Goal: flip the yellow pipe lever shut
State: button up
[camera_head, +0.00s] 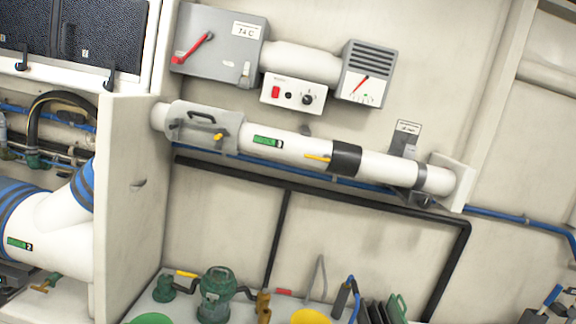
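A small yellow lever (317,157) sits on the white horizontal pipe (385,168), just left of a black band (346,158). It lies roughly along the pipe, its free end to the left. Another small yellow piece (218,136) is on the grey fitting at the pipe's left end. A third yellow handle (187,274) shows low down, near a green valve. I cannot tell from this view which is the task's lever. My gripper is not in view.
Above the pipe are a grey box with a red lever (193,47), a white switch panel (293,95) and a gauge box (365,72). A black rail (330,197) runs below. A pale partition (130,200) stands at left. A green pump (215,293) and tools crowd the bottom.

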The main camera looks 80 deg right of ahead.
aim_at(326, 157)
jog(key=z, duration=2.05)
jog(key=i, duration=0.7)
jog(key=z, duration=0.6)
